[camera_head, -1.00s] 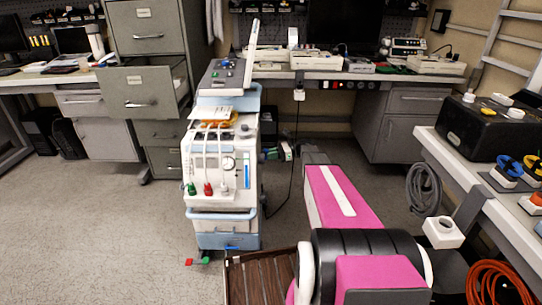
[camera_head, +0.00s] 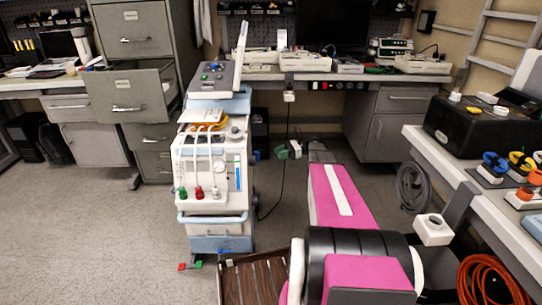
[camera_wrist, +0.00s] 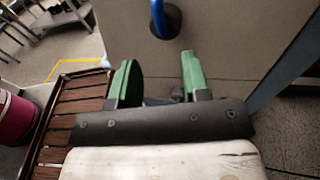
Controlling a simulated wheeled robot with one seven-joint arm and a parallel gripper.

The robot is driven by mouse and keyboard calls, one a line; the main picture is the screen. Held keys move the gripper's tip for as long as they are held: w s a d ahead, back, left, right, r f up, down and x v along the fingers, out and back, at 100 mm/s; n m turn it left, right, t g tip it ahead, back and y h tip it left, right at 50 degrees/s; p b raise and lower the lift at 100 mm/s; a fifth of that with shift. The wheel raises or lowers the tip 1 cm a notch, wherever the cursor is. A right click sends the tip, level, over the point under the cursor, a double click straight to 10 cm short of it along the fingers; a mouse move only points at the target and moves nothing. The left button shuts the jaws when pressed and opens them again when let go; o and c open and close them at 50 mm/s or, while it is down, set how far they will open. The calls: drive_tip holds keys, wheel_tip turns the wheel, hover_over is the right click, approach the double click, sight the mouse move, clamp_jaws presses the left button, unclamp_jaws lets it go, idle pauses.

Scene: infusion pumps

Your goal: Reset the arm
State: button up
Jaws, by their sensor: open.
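My arm reaches forward across the middle of the head view. A flat grey-brown surface (camera_wrist: 235,40) lies beyond the fingers. A blue rod with a dark round base (camera_wrist: 160,20) stands out from it, apart from the fingertips.
The cart carries a white machine with red, green and white connectors. A grey filing cabinet (camera_head: 137,90) has a drawer pulled out. A bench (camera_head: 455,160) with a black box (camera_head: 480,125) stands at right. Orange hose (camera_head: 490,280) lies below it. Floor at left is clear.

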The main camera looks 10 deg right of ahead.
drive_tip(key=shift+d+r, duration=0.1)
drive_tip(key=shift+d, duration=0.8)
drive_tip(key=s+a+f+n+g+h, duration=0.1)
drive_tip(key=s+a+f+n+h, duration=0.25)
drive_tip(key=s+a, duration=0.45)
drive_tip(key=s+a+f+n+h, duration=0.1)
drive_tip(key=s+n+h, duration=0.5)
drive_tip(key=s+n, duration=0.1)
drive_tip(key=s+a+f+n+t+h, duration=0.1)
drive_tip(key=s+a+n+h, duration=0.1)
drive_tip(key=s+n+h, duration=0.5)
drive_tip(key=shift+s+a+f+n, duration=0.3)
drive_tip(key=shift+s+n, duration=0.05)
drive_tip(key=shift+s, duration=0.9)
